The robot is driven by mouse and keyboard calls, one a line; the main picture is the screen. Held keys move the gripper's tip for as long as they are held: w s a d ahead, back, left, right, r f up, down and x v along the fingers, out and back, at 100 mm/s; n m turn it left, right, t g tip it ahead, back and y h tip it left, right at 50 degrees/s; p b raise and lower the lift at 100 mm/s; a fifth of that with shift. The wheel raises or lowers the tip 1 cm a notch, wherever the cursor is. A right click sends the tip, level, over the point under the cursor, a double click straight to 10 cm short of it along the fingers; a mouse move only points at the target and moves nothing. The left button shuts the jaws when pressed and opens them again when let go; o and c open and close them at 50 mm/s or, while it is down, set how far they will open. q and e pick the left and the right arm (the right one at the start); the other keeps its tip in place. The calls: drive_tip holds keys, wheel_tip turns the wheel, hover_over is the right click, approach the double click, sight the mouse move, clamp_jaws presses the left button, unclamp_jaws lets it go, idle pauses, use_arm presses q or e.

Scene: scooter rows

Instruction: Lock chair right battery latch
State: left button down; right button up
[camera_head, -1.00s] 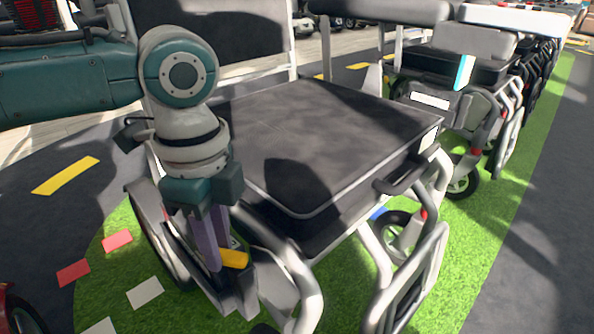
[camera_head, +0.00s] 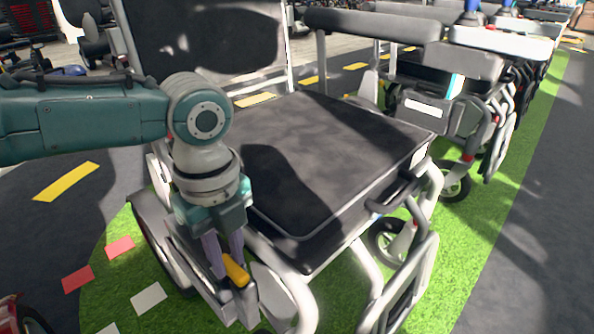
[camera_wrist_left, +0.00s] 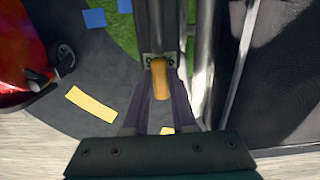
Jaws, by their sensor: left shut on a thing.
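The chair is a grey wheelchair with a black seat (camera_head: 310,160); the seat also shows at the right of the left wrist view (camera_wrist_left: 285,80). A yellow latch handle (camera_head: 236,270) sits on the chair's side beside the seat, low in the head view. My left gripper (camera_head: 226,268) points down at it, its purple fingers shut on the handle. In the left wrist view the yellow handle (camera_wrist_left: 159,78) lies between the fingertips, in front of a small metal plate. The fingers partly hide the handle. My right gripper is not in view.
More wheelchairs (camera_head: 440,105) stand in a row at the back right. Curved grey frame tubes (camera_head: 365,265) rise at the chair's front. A red object (camera_wrist_left: 22,62) is at the left of the left wrist view. Green floor (camera_head: 470,235) is clear at the right.

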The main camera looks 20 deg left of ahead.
sight(230, 263)
use_arm(q)
drive_tip(key=shift+d+m, duration=0.1)
drive_tip(key=shift+m, duration=0.2)
drive_tip(key=c, duration=0.7)
unclamp_jaws()
drive_tip(key=shift+r+p, duration=3.25)
drive_tip(key=shift+r, duration=1.75)
